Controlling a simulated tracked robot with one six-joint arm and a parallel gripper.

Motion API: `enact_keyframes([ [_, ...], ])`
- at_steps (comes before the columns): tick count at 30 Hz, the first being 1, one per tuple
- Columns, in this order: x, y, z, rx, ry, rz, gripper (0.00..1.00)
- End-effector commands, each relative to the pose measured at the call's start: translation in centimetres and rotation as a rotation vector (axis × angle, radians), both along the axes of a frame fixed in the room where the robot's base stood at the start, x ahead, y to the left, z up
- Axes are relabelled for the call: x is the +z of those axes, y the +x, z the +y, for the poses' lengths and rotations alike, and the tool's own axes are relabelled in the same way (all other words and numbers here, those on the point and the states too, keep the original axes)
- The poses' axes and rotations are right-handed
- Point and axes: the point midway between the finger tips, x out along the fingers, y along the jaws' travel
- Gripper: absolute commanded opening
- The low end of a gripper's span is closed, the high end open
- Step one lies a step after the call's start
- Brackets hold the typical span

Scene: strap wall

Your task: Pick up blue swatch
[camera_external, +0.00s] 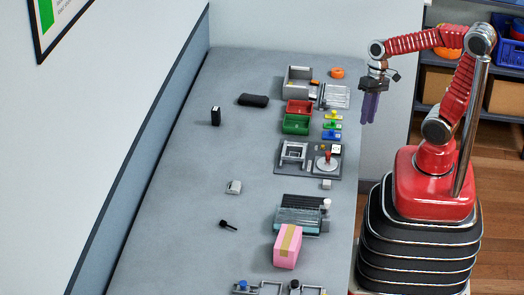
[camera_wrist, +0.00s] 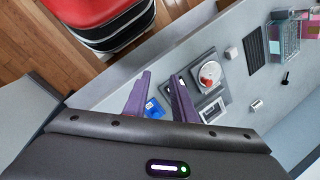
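The blue swatch (camera_external: 331,135) lies on the grey table near its right edge, below a green swatch (camera_external: 333,125) and a yellow swatch (camera_external: 332,114). It also shows in the wrist view (camera_wrist: 154,109), between my two purple fingers and partly cut off by the gripper body. My gripper (camera_external: 369,120) hangs fingers down, up and to the right of the swatches and clear of them. In the wrist view my gripper (camera_wrist: 161,76) is open with a visible gap between the fingertips and nothing held. The green and yellow swatches do not show in the wrist view.
A red bin (camera_external: 299,107) and a green bin (camera_external: 296,125) stand left of the swatches. A grey fixture with a red-handled dial (camera_external: 327,164) lies below them. A pink box (camera_external: 287,246) sits toward the front. The table's left middle is mostly clear.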

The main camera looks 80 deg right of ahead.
Motion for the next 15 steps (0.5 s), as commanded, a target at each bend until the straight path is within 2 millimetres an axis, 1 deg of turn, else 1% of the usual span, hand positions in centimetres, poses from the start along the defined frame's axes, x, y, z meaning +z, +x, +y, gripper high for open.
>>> enact_keyframes([
  [1, -0.6, 0.0, -0.4, -0.052, 0.041, 0.031, 0.24],
  [3, -1.2, 0.1, -0.8, -0.123, 0.1, 0.069, 0.24],
  [11, -3.2, 0.6, -2.5, -0.387, 0.33, 0.187, 0.24],
  [15, -4.0, 1.0, -3.8, -0.529, 0.459, 0.238, 0.24],
])
